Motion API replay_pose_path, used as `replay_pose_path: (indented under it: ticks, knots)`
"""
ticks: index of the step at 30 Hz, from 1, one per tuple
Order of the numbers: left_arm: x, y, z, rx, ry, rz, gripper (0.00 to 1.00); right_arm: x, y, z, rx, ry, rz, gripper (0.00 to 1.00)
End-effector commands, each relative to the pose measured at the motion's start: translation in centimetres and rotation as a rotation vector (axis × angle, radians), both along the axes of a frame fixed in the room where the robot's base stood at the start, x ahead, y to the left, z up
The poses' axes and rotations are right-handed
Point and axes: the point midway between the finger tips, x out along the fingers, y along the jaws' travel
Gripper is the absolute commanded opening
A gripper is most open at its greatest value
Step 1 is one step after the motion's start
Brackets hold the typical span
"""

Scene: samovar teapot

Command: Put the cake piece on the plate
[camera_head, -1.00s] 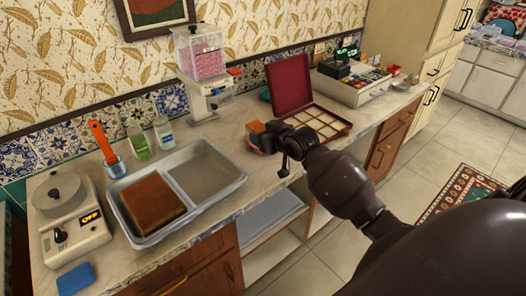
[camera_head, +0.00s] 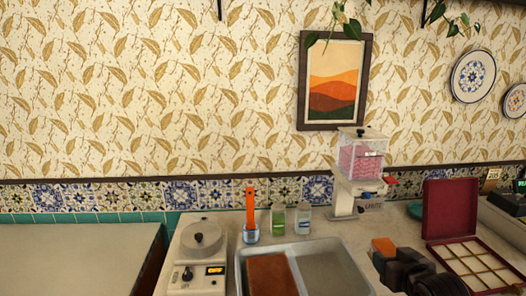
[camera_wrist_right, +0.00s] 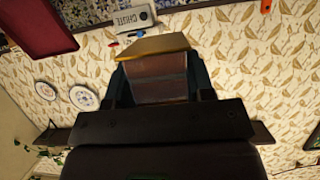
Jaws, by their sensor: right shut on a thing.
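The cake piece (camera_head: 383,246) is a small block with an orange-brown face, held at the tip of my right gripper (camera_head: 392,256). In the right wrist view the cake piece (camera_wrist_right: 158,78) shows brown layers and a golden edge, between the two dark fingers of the gripper, which is shut on it. It appears above the counter, between the metal tray and the red box. My left gripper is not in view.
A metal tray (camera_head: 337,268) with a brown cake slab (camera_head: 271,275) stands on the counter. A kitchen scale (camera_head: 200,262) is left of it. A candy dispenser (camera_head: 358,170) stands behind, and an open red box (camera_head: 452,208) is at right. The left surface (camera_head: 75,262) is bare.

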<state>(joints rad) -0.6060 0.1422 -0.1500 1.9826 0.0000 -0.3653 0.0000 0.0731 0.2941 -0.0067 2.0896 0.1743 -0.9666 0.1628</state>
Motion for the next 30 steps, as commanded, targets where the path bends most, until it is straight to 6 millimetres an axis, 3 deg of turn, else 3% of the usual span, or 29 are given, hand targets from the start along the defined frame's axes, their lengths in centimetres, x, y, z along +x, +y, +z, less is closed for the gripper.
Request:
replay_pose_path:
  ticks: [1, 6, 13, 23, 28, 30]
  knots:
    - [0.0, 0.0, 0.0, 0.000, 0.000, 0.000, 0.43, -1.0, 1.5, -0.2, 0.007, 0.000, -0.003, 0.24]
    - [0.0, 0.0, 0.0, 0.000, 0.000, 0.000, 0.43, -4.1, 5.3, -0.4, 0.007, 0.001, -0.023, 0.24]
    - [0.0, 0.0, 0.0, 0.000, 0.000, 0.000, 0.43, -6.8, 8.5, -1.3, 0.002, 0.003, -0.036, 0.24]
    - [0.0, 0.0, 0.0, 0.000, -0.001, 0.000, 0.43, -7.4, 8.7, -2.4, -0.002, 0.000, -0.042, 0.24]
    - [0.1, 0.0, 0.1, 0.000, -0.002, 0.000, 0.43, -6.7, 8.6, -1.3, -0.005, -0.004, -0.035, 0.24]
    - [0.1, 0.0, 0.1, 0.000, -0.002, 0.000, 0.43, -5.9, 7.6, -0.6, -0.008, -0.005, -0.033, 0.24]
